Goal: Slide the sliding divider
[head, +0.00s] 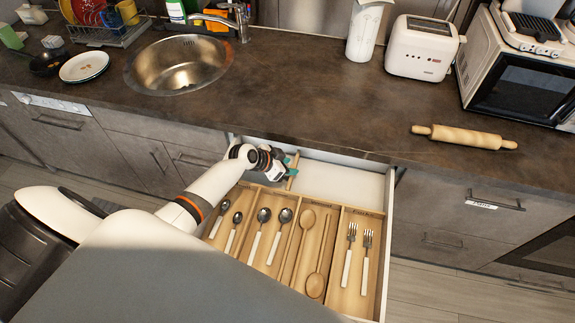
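A drawer (330,179) stands pulled out below the counter. A wooden cutlery tray (338,215) with lengthwise compartments fills its front part. A short light wooden strip (292,176) shows at the back of the drawer, left of the bare white floor; it may be the sliding divider, but I cannot tell for sure. My arm hides the drawer's back left corner. My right gripper is not in view.
Spoons (276,236), wooden spoons (317,270) and forks (348,255) lie in the tray. The counter edge overhangs just behind the gripper. A rolling pin (464,136), toaster (422,48) and sink (178,66) are on the counter. The drawer's back right is free.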

